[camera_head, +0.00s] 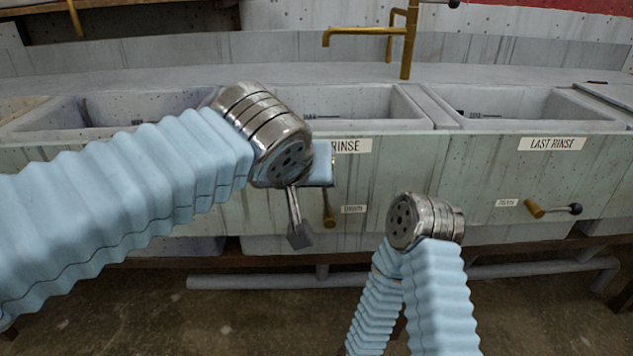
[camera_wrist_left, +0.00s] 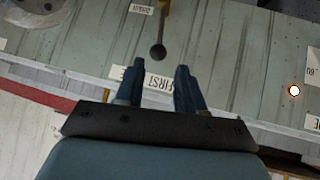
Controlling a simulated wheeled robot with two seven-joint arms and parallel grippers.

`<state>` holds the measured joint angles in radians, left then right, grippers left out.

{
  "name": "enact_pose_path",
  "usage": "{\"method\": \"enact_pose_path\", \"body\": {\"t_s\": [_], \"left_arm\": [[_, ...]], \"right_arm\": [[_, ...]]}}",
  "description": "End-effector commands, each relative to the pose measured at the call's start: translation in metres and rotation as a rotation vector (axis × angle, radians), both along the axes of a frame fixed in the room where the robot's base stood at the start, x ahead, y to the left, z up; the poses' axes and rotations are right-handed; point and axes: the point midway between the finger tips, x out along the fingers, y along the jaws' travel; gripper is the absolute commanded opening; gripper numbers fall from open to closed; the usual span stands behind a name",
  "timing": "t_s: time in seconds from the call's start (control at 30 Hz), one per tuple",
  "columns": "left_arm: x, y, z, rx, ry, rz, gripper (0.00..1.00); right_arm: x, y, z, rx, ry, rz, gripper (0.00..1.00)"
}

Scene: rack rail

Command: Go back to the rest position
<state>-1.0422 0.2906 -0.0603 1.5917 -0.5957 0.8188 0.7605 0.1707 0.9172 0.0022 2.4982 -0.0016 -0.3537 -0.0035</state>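My left arm comes in from the left in the head view, in a pale blue ribbed sleeve, with its metal wrist in front of the sinks. In the left wrist view my left gripper (camera_wrist_left: 158,78) has its two dark blue fingers apart, with nothing between them. A sink front with an upside-down label (camera_wrist_left: 157,81) reading "FIRST" lies beyond the fingers. My right arm's metal wrist and sleeve stand at the lower right of centre in the head view. My right gripper is hidden there.
A row of sinks has a front panel (camera_head: 480,175) with labels. A drain lever (camera_head: 328,208) hangs below the left wrist; another lever (camera_head: 550,209) is at the right. A dark-knobbed lever (camera_wrist_left: 157,50) shows past the left fingers. A brass tap (camera_head: 407,45) stands behind.

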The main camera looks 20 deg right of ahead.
Motion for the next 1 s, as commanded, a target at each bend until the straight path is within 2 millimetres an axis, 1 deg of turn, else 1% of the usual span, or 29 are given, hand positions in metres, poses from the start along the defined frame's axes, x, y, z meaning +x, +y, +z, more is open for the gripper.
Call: {"method": "enact_pose_path", "body": {"t_s": [0.13, 0.43, 0.5, 0.57, 0.63, 0.67, 0.77, 0.8, 0.87, 0.9, 0.97, 1.0], "left_arm": [[-0.007, 0.005, 0.008, -0.001, 0.0, 0.001, 0.38], [-0.008, 0.006, 0.009, 0.001, 0.001, 0.001, 0.38], [-0.006, 0.006, 0.006, 0.004, 0.006, 0.001, 0.38], [0.001, 0.007, -0.006, 0.015, 0.02, 0.0, 0.38], [0.014, 0.01, -0.032, 0.035, 0.055, -0.004, 0.38], [0.022, 0.012, -0.048, 0.046, 0.078, -0.005, 0.38], [0.047, 0.028, -0.119, 0.073, 0.174, -0.01, 0.38], [0.056, 0.039, -0.152, 0.079, 0.22, -0.008, 0.38], [0.063, 0.058, -0.201, 0.077, 0.292, 0.0, 0.38], [0.065, 0.073, -0.233, 0.071, 0.339, 0.01, 0.38], [0.062, 0.097, -0.281, 0.057, 0.412, 0.032, 0.38], [0.056, 0.114, -0.311, 0.044, 0.459, 0.052, 0.38]], "right_arm": [[0.0, 0.0, 0.001, 0.0, 0.0, 0.0, 0.43], [0.0, 0.0, 0.001, 0.0, 0.0, 0.0, 0.43], [0.0, 0.0, 0.001, 0.0, 0.0, 0.0, 0.43], [0.0, 0.0, 0.003, 0.0, 0.0, 0.0, 0.43], [0.0, 0.0, 0.007, 0.0, 0.0, 0.001, 0.43], [0.0, 0.001, 0.009, 0.001, 0.0, 0.001, 0.43], [-0.001, 0.002, 0.018, 0.002, 0.0, 0.004, 0.43], [-0.001, 0.002, 0.022, 0.002, 0.0, 0.004, 0.43], [-0.001, 0.003, 0.027, 0.003, 0.001, 0.005, 0.43], [-0.001, 0.003, 0.031, 0.004, 0.001, 0.006, 0.43], [-0.002, 0.004, 0.036, 0.005, 0.002, 0.007, 0.43], [-0.002, 0.005, 0.04, 0.005, 0.002, 0.009, 0.43]]}}
